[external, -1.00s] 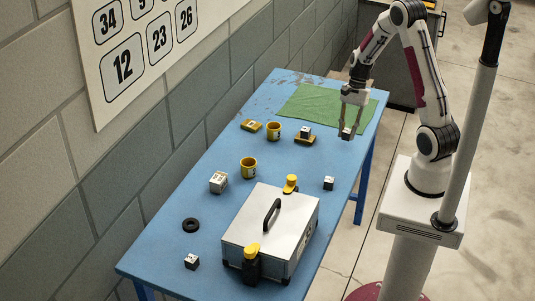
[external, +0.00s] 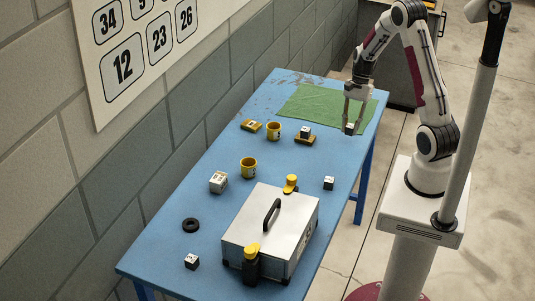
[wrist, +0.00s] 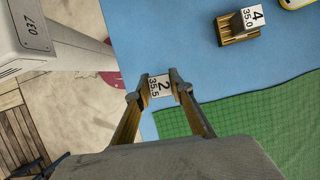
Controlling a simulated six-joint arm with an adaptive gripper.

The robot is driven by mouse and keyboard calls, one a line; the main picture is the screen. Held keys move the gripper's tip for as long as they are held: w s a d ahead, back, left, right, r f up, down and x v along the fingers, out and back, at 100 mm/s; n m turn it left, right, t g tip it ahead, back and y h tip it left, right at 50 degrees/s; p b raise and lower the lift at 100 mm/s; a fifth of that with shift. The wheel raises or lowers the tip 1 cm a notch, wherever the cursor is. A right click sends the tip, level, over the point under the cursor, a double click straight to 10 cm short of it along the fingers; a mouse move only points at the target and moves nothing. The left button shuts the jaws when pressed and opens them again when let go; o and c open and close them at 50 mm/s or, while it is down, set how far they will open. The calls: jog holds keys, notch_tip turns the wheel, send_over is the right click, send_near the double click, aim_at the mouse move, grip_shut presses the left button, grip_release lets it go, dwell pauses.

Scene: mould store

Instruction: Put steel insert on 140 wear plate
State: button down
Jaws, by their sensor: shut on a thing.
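My gripper (external: 352,124) is shut on a small steel-grey block with a white face (external: 350,129), at the table's right side by the green cloth. In the wrist view my gripper (wrist: 160,88) has a finger on each side of this block (wrist: 160,86), which is marked 2 and 35.5. Another block (external: 305,131), marked 4 and 35.0 in the wrist view (wrist: 253,17), sits on a yellow-brown plate (external: 304,140). Another yellow plate (external: 250,126) lies left of a yellow cup. I cannot read 140 on either plate.
A green cloth (external: 322,104) covers the table's far end. Yellow cups (external: 274,131) (external: 249,168) and loose blocks (external: 218,182) (external: 329,183) (external: 192,262) stand about. A large metal case (external: 270,235) and a black ring (external: 190,225) are nearer. Blue table (external: 300,165) is bare between them.

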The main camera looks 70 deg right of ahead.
jog(key=w+m, duration=0.1)
jog(key=w, duration=0.1)
jog(key=w+d+m, duration=0.1)
jog(key=w, duration=0.2)
jog(key=w+r+t, duration=0.1)
jog(key=w, duration=0.2)
jog(key=shift+w+d+m, duration=0.25)
jog(key=shift+m, duration=0.15)
jog(key=w+r+m+t, duration=0.15)
jog(key=w+m, duration=0.25)
jog(key=w, duration=0.6)
notch_tip(320, 180, up, 6)
jog(key=m+t+h, duration=0.1)
jog(key=m+h, duration=0.2)
jog(key=m, duration=0.3)
send_over(258, 126)
jog(key=shift+d, duration=0.15)
jog(key=shift+f, duration=3.15)
